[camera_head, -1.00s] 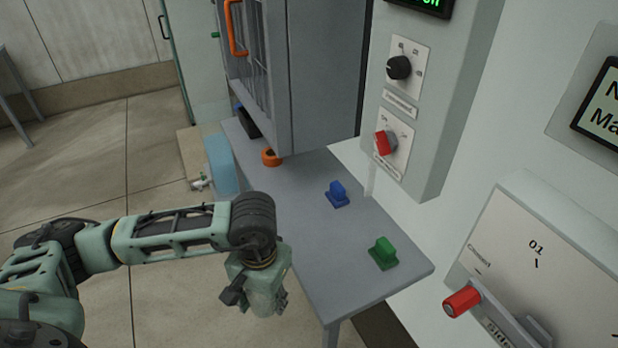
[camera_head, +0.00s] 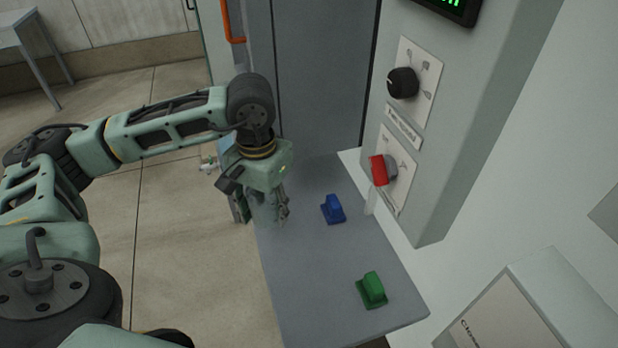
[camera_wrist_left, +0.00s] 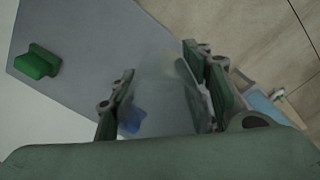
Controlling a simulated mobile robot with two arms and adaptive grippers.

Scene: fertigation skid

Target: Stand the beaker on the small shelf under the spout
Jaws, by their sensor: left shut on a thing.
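My left gripper (camera_head: 262,208) points down over the left edge of the grey bench in the head view. It is shut on a clear beaker, which the left wrist view shows as a see-through beaker (camera_wrist_left: 163,95) between the two green finger pads (camera_wrist_left: 168,98). A blue patch shows through its wall. In the head view the beaker is hard to make out among the fingers. My right gripper is not in view.
The grey bench (camera_head: 310,265) carries a blue block-like handle (camera_head: 333,209) and a green one (camera_head: 371,289); the green one also shows in the left wrist view (camera_wrist_left: 37,62). A wall box with a black knob (camera_head: 402,82) and a red knob (camera_head: 379,170) stands to the right. Floor is open at left.

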